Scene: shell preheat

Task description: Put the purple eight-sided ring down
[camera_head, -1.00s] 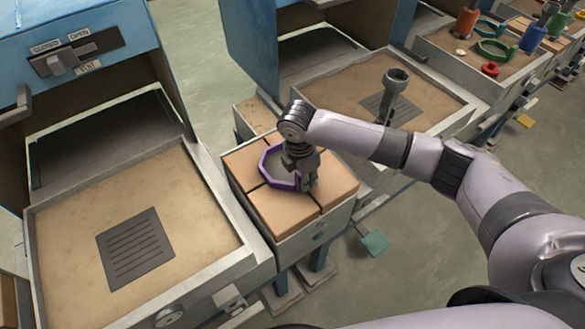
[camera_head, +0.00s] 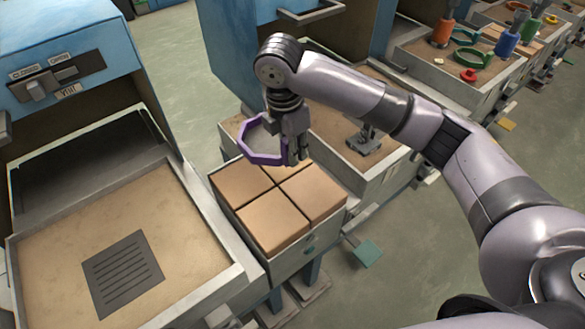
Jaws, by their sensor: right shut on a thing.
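The purple eight-sided ring (camera_head: 264,158) is held by my right gripper (camera_head: 294,152), which is shut on the ring's right side. The ring is in the air above the far part of a block-topped stand (camera_head: 285,258), apart from the blocks as far as I can see. Part of the ring's far side is hidden behind the gripper. My left gripper is not in view.
Several tan blocks (camera_head: 272,219) fill the stand's top. At the left, a sandy tray with a dark slotted plate (camera_head: 123,273) sits before a blue oven (camera_head: 70,60). Another sandy tray lies behind my right arm. Coloured parts (camera_head: 487,57) stand at the far right.

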